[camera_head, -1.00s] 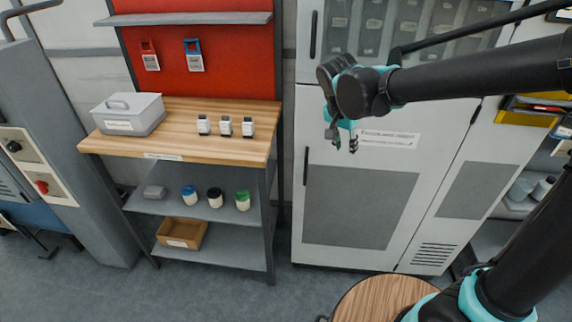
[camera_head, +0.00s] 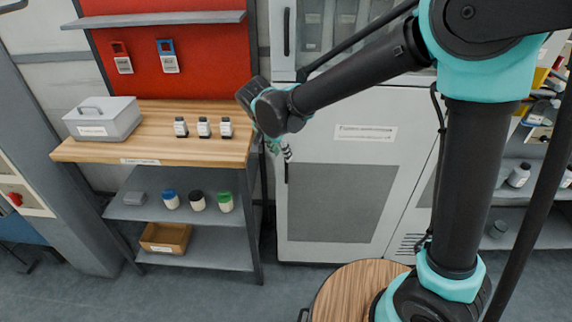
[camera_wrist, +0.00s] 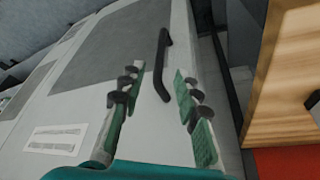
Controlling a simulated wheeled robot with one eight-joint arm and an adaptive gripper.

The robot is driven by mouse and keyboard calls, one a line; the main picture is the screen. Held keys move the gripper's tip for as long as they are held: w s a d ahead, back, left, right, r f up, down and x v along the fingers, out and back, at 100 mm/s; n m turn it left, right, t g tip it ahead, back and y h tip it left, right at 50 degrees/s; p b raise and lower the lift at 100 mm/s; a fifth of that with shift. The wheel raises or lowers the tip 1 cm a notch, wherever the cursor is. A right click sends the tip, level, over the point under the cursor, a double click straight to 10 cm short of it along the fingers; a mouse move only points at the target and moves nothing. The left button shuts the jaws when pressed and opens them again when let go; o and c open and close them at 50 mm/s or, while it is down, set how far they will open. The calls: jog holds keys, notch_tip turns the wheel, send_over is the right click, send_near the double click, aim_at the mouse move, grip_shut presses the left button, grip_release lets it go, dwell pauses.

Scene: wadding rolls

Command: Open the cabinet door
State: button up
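The light grey cabinet (camera_head: 400,100) stands right of the workbench, and its lower door (camera_head: 365,145) looks closed. That door has a dark grey panel and a white label. Its black vertical handle (camera_wrist: 165,50) shows in the wrist view, extending ahead of my fingertips, with its near end between them in the picture. My gripper (camera_wrist: 159,80) is open and empty, with green pads. In the head view, my gripper (camera_head: 282,150) is at the door's left edge, by the top of the handle; my arm and wrist partly cover this area. I cannot tell the exact depth gap.
A wooden workbench (camera_head: 100,150) with a grey box (camera_head: 104,121) and several small bottles stands close left of my gripper. Its lower shelves hold jars and a cardboard box (camera_head: 165,238). A round wooden top (camera_head: 335,290) is in front of the cabinet. Shelving is at the right.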

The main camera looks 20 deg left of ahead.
send_over(286, 182)
jog(key=f, duration=0.7)
jog(key=shift+w, duration=0.35)
grip_shut()
